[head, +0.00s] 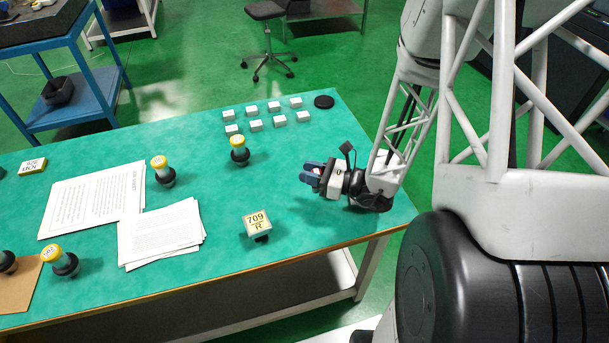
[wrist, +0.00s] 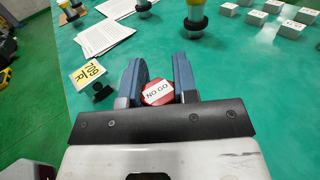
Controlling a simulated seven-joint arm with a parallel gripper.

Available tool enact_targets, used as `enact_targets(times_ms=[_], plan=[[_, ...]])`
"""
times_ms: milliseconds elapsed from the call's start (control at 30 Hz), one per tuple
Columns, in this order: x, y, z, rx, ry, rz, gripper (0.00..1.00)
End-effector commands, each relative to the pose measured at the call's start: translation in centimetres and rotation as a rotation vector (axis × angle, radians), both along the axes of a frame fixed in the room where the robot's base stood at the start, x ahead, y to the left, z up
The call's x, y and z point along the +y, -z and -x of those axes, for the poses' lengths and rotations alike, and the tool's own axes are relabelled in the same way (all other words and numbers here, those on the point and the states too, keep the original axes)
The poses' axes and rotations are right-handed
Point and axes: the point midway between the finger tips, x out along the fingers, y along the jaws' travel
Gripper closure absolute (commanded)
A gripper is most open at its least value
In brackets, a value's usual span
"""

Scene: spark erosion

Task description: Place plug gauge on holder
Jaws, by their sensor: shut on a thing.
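My gripper (head: 309,172) is low over the right part of the green table, its blue fingers pointing left. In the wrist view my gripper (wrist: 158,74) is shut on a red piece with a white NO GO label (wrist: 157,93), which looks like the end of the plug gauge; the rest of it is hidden. A flat black disc (head: 324,101) lies bare at the table's far right corner; I cannot tell whether it is the holder. Yellow-topped gauges stand upright on black bases: one (head: 239,150) left of my gripper, one (head: 162,170) farther left, one (head: 60,260) at the front left.
A 709 R sign (head: 257,222) stands near the front edge. White blocks (head: 256,125) stand in two rows near the far edge. Paper sheets (head: 160,232) lie at the left. Another sign (head: 32,166) lies at far left. The table (head: 320,220) is clear around my gripper.

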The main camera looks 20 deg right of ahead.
Motion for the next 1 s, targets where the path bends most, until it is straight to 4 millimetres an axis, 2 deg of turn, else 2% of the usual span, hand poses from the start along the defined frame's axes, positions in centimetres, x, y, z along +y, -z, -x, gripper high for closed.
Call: enact_targets(times_ms=[367, 1000], plan=[[0.8, -0.8, 0.9, 0.000, -0.005, 0.000, 0.98], [4.4, -4.0, 6.0, 0.000, -0.032, 0.004, 0.98]])
